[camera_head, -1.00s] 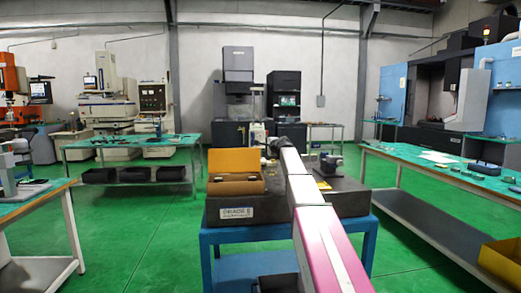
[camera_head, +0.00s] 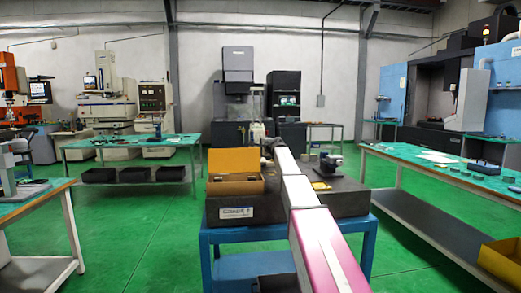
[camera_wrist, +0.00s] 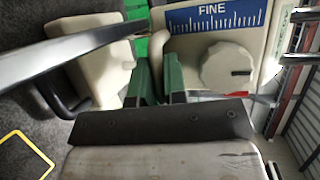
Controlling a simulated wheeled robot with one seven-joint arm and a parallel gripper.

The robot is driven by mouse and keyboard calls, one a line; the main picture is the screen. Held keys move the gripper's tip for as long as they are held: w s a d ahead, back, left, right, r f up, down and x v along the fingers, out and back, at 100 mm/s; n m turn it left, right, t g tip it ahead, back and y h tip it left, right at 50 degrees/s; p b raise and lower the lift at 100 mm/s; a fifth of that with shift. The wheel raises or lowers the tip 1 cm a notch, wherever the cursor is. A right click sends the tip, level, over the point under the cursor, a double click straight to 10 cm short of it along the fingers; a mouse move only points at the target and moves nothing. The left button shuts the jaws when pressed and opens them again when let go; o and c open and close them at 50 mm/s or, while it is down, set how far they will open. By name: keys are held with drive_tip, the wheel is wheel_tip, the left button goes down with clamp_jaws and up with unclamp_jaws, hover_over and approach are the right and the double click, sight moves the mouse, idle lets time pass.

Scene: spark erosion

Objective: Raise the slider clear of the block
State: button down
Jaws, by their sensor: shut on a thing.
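In the wrist view, the slider (camera_wrist: 228,67) is a cream housing with a round white knob and a blue scale marked FINE. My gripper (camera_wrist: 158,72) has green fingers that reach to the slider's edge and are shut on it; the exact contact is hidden. A cream base-like part with a black handle (camera_wrist: 100,75) lies to the left. In the head view, my gripper is hidden behind my arm, at the far side of the dark slab. I cannot make out the block for certain in either view.
The dark slab (camera_head: 232,212) stands on a blue table (camera_head: 222,240). An open yellow box (camera_head: 235,187) stands on its left, and a small dark instrument (camera_head: 330,164) on its right. In the wrist view, a blurred grey bar (camera_wrist: 70,47) crosses the upper left.

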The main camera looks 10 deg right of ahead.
sight(260, 137)
wheel_tip(260, 137, up, 6)
drive_tip(key=shift+f, duration=0.1)
drive_tip(key=c, duration=1.5)
unclamp_jaws()
drive_tip(key=shift+o, duration=0.2)
drive_tip(key=v, duration=1)
drive_tip(key=shift+s+d, duration=0.15)
drive_tip(key=shift+s, duration=0.2)
